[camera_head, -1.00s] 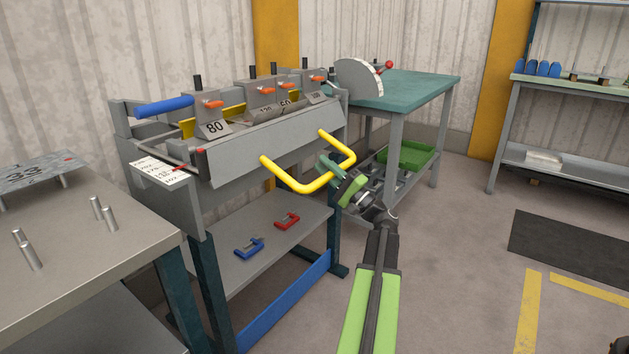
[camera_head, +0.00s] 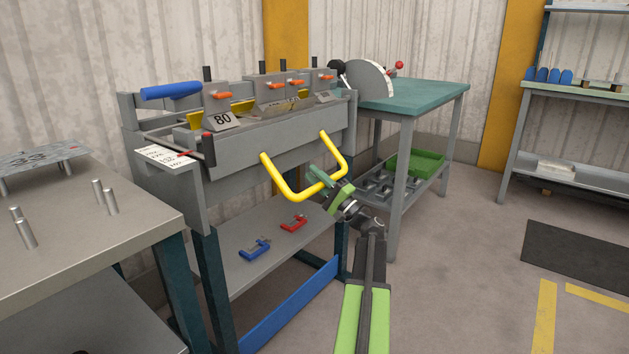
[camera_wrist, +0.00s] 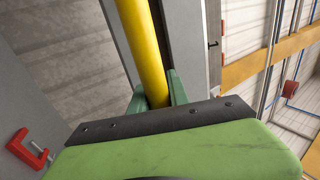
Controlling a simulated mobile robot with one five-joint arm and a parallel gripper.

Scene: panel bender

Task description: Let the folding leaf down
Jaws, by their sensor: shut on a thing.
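The panel bender's folding leaf (camera_head: 245,152) is the grey front plate of the machine. It hangs steeply, facing forward, with its yellow bar handle (camera_head: 290,193) sticking out below and in front. My gripper (camera_head: 322,180) is shut on the handle near its right bend. In the wrist view the yellow bar (camera_wrist: 142,45) runs between my two green fingers (camera_wrist: 156,92), which touch it on both sides. The part of the bar between the fingers is partly hidden by the gripper body.
A blue clamp (camera_head: 255,248) and a red clamp (camera_head: 293,222) lie on the shelf below. A grey table (camera_head: 110,235) with pins stands at left. A green-topped bench (camera_head: 425,95) stands at right.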

